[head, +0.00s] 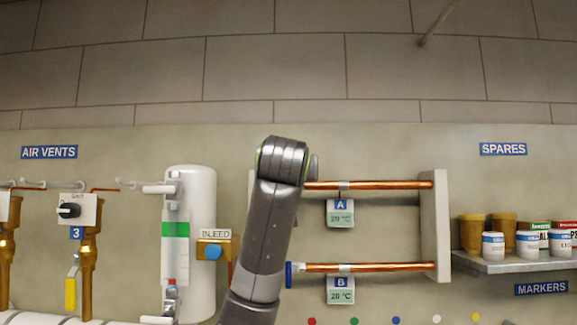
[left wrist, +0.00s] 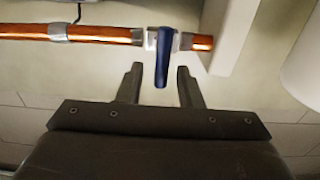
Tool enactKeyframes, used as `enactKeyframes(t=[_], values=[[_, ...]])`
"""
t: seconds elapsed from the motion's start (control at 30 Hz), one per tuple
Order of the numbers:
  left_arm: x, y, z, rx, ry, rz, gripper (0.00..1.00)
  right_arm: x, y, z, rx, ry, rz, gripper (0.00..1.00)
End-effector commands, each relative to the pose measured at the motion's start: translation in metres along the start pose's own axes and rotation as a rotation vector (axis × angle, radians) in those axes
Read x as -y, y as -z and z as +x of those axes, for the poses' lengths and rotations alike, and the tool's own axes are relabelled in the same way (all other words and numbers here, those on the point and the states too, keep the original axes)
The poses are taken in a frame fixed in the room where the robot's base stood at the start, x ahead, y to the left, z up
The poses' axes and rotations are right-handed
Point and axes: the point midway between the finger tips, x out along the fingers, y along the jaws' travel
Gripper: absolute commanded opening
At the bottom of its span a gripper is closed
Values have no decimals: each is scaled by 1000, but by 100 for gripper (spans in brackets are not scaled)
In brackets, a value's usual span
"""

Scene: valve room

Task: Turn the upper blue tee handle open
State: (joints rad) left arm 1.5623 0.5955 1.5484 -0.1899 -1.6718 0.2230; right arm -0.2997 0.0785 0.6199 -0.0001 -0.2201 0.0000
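The upper copper pipe (head: 375,185) runs across the wall frame above a gauge tag marked A. Its left end and the upper blue tee handle are hidden behind my left arm in the head view. In the left wrist view a blue tee handle (left wrist: 164,58) sits on a silver valve body, crosswise to the copper pipe (left wrist: 90,34). My left gripper (left wrist: 160,76) is open, with one finger on each side of the handle's free end. A visible gap separates each finger from the handle. My right gripper is not in view.
A lower copper pipe (head: 370,267) has a blue handle (head: 288,274) at its left end, close beside my arm. A white upright bracket (head: 434,225) holds the pipes' right ends. A white cylinder (head: 203,240) and brass bleed block (head: 214,250) stand left.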

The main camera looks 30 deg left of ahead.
Motion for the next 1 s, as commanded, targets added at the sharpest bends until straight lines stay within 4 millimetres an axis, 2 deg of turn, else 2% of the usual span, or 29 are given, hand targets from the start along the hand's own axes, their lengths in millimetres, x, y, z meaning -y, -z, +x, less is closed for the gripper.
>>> enactKeyframes(t=[0.27,0.5,0.53,0.77,1.0], values=[[0,0,1,0,0,0,33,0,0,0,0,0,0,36],[0,0,1,0,-1,0,2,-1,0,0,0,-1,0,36],[0,0,1,-1,-1,0,0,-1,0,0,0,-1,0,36],[0,0,1,-1,-1,-6,0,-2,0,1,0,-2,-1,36],[2,-2,0,-2,-1,-79,0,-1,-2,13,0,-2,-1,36]])
